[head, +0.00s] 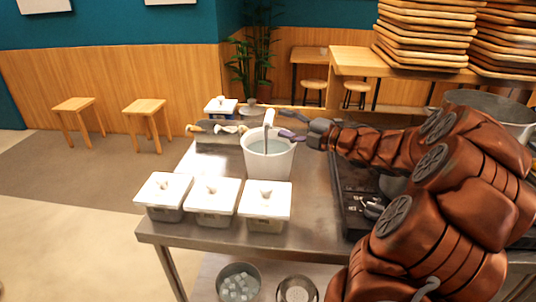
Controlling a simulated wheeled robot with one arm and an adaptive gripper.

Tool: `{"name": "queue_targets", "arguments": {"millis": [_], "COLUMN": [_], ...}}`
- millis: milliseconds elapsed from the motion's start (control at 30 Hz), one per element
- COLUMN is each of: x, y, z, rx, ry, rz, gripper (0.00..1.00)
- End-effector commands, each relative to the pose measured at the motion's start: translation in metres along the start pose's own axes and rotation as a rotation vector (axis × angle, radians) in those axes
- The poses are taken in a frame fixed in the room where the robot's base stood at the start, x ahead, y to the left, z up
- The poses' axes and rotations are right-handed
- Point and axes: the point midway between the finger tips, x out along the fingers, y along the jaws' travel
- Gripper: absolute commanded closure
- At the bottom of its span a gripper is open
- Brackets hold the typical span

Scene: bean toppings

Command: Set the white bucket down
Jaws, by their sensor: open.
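The white bucket (268,163) stands upright on the steel counter (318,213), behind the row of lidded containers. A white upright piece with a grey rod (267,130) rises from its opening. My gripper (291,138) is open at the bucket's upper right rim, its purple-grey fingers pointing left. It looks close to the rim, but I cannot tell whether it touches. My arm reaches in from the right.
Lidded white containers (212,196) line the counter's front left. A tray with utensils (214,134) lies behind the bucket to the left. A black stove (362,200) is at the right. Stacked wooden trays (425,35) stand on a back table. Bare counter lies right of the bucket.

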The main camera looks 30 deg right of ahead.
Motion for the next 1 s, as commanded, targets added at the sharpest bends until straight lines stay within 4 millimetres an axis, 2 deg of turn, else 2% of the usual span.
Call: {"name": "queue_targets", "arguments": {"millis": [267,700,1000], "x": [0.017,0.055,0.060], "y": [0.002,0.002,0.001], "z": [-0.002,-0.004,-0.003], "rx": [0.003,0.005,0.004], "ry": [0.004,0.004,0.001], "rz": [0.001,0.000,-0.002], "gripper": [0.46,0.46,0.46]}}
